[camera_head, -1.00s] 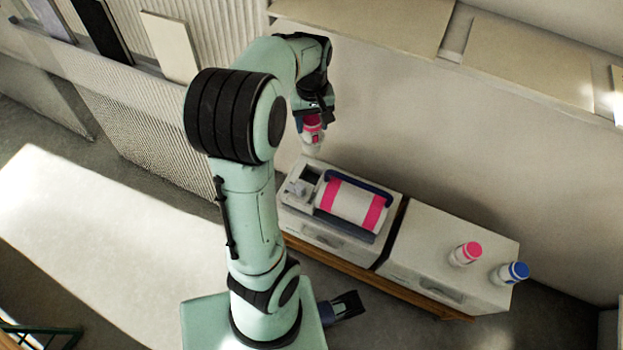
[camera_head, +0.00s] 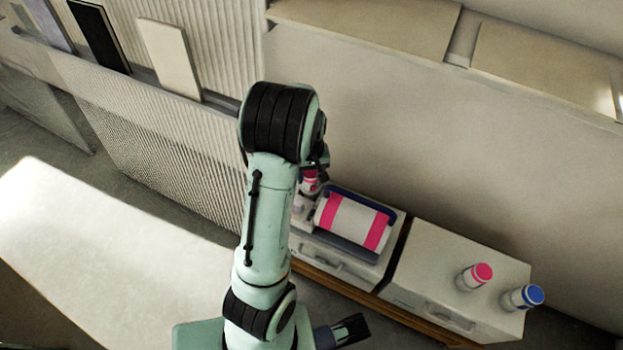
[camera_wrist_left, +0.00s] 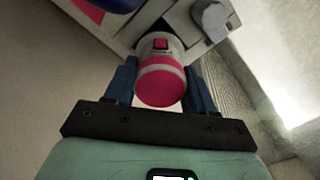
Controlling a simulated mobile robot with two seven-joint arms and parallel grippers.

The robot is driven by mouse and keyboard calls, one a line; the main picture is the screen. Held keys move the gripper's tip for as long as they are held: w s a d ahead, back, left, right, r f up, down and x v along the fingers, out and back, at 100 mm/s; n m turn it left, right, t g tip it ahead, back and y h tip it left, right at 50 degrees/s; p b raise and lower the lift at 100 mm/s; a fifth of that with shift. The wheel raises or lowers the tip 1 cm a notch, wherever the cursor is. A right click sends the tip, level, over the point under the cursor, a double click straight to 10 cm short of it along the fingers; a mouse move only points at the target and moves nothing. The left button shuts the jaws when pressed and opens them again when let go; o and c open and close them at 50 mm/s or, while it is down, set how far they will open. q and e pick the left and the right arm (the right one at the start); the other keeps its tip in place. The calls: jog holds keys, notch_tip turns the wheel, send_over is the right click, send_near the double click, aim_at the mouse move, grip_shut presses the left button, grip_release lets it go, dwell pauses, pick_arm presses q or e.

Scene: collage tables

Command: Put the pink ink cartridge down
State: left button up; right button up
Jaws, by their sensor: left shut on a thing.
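My left gripper (camera_wrist_left: 161,92) is shut on the pink ink cartridge (camera_wrist_left: 160,82), a white cylinder with a pink end and a small pink label. In the head view the cartridge (camera_head: 309,182) shows just right of my arm, at the left end of the white printer (camera_head: 385,268) with its pink-striped roll. My arm hides most of the left gripper there. The cartridge's far end is close to the printer's left part; I cannot tell whether it touches. My right gripper (camera_head: 350,329) seems to be the dark part low in the head view; its opening is unclear.
A white cabinet (camera_head: 440,258) right of the printer carries a pink-capped bottle (camera_head: 475,277) and a blue-capped bottle (camera_head: 523,298) at its right end. Its left part is clear. A corrugated panel (camera_head: 160,135) stands at the left, and a wall rises behind.

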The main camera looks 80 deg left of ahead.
pick_arm(q)
jog(key=shift+f, duration=1.15)
pick_arm(e)
jog(key=shift+w+d+f, duration=0.25)
jog(key=shift+w+f, duration=0.2)
jog(key=shift+w, duration=0.1)
pick_arm(q)
jog(key=shift+f+b, duration=0.15)
jog(key=shift+b, duration=0.2)
jog(key=o, duration=1.5)
pick_arm(e)
jog(key=shift+w+d+f+t, duration=0.1)
jog(key=shift+w+t, duration=0.05)
jog(key=shift+t, duration=0.15)
